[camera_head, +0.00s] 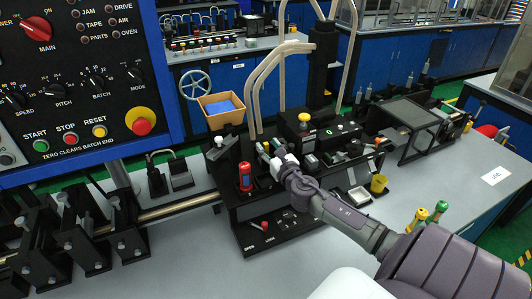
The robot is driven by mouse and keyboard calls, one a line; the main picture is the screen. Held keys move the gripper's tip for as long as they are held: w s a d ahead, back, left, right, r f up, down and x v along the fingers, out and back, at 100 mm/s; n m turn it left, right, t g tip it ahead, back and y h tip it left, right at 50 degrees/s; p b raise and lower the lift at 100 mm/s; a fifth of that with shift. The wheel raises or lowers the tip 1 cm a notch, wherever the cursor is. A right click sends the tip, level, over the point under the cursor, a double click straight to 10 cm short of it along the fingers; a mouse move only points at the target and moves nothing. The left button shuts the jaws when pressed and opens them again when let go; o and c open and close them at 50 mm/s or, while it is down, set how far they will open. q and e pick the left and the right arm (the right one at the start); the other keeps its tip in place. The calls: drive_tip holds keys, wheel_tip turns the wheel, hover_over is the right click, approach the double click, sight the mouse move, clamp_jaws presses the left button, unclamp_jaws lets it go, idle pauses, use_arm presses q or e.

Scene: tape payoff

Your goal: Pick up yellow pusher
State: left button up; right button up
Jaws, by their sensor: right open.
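Two tools with coloured tops stand at the lower right, by my right arm. One has a yellow top (418,215) and looks like the yellow pusher; the other has a green top (438,210). Their lower parts are hidden behind my right arm. My right gripper (270,158) is open over the black fixture, just right of a red cylinder (245,177). It is well to the left of the yellow-topped tool and appears empty. Its fingers are small and partly lost against the dark fixture. My left gripper is not in view.
The black fixture (262,236) stands on the grey bench (480,150). A control panel (80,70) fills the upper left.

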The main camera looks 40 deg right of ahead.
drive_tip(key=x, duration=0.2)
drive_tip(key=shift+w+d+f, duration=0.1)
drive_tip(key=shift+w+f, duration=0.05)
drive_tip(key=shift+w, duration=0.2)
drive_tip(key=shift+s, duration=0.15)
drive_tip(key=shift+c, duration=1.1)
clamp_jaws()
